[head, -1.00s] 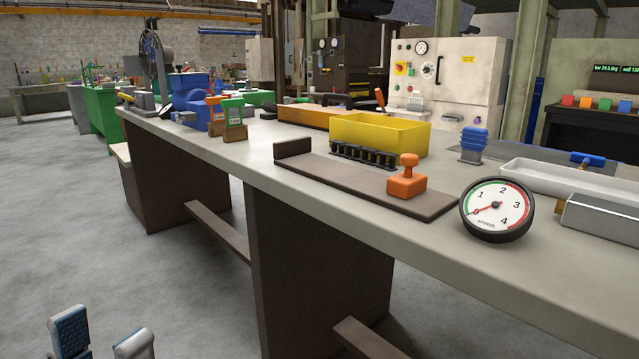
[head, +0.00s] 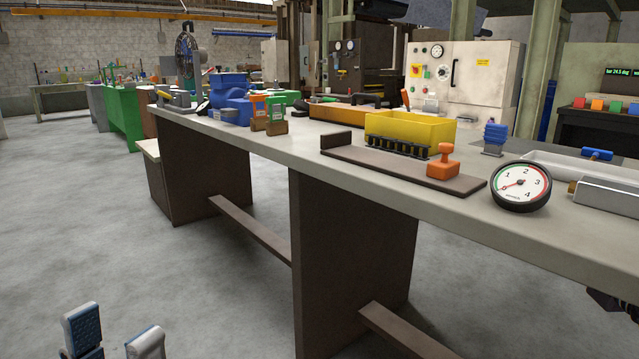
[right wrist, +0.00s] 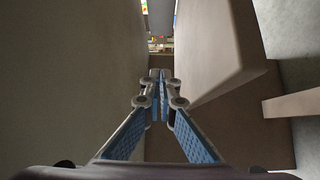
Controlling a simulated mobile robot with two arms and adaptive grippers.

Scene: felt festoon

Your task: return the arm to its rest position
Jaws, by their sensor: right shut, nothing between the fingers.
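My left gripper (head: 114,334) shows at the bottom left of the head view, over the grey floor. Its two fingers stand apart with nothing seen between them, clear of the workbench (head: 455,225). My right gripper (right wrist: 160,77) shows in the right wrist view. Its fingertips meet and hold nothing. A brown panel (right wrist: 218,50) lies close on its right, and a broad grey-brown surface (right wrist: 65,80) fills the left of that view. In the head view, a dark part shows below the bench edge at the far right, too little to identify.
On the bench stand a pressure gauge (head: 521,187), an orange-handled stamp (head: 443,164) on a dark board (head: 385,171), a yellow bin (head: 408,131) and a white tray (head: 560,168). Brown supports (head: 350,255) and a low rail (head: 245,226) are beneath. Floor (head: 90,220) at left is clear.

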